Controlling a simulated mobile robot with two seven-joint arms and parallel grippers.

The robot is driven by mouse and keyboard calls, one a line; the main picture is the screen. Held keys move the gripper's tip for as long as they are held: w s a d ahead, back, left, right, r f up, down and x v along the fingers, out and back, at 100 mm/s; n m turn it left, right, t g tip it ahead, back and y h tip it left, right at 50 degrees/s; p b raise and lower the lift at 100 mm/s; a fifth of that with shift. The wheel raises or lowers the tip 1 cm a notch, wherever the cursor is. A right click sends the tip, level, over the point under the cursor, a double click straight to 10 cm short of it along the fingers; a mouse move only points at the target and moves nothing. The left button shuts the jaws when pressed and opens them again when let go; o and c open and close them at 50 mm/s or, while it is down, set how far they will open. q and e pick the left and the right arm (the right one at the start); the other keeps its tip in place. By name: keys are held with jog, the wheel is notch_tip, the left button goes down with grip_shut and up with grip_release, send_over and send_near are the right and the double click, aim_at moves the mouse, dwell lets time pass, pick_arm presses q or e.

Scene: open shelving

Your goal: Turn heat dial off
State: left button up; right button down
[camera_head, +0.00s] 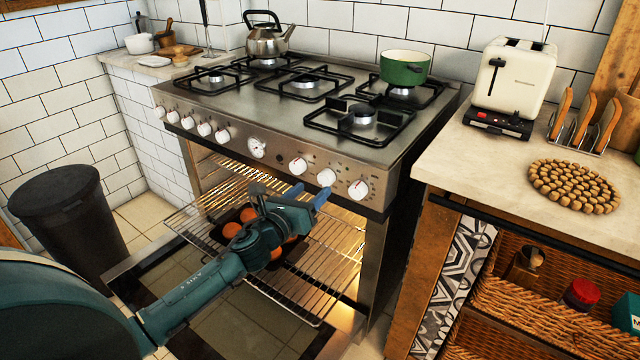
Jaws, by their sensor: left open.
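The stove (240,95) has several white dials along its steel front panel. Three of them, a left one (298,166), a middle one (326,177) and an end one (358,189), sit right of a larger round gauge (257,147). Which one is the heat dial I cannot tell. My left gripper (307,194) is open and empty, with its blue fingers just below the left and middle dials in the picture. Whether it touches a dial I cannot tell. My right gripper is not in view.
The oven door (150,290) is open, with a lit interior and a wire rack (335,235) pulled out under my left arm. Orange-red round items lie on it. A green pot (404,67) and a kettle (267,40) stand on the stove. A counter (470,150) holds a toaster (515,75).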

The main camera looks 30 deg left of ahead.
aim_at(323, 179)
pick_arm(q)
jog(key=w, duration=0.4)
jog(key=shift+w+d, duration=0.25)
jog(key=shift+w, duration=0.15)
jog(key=c, duration=1)
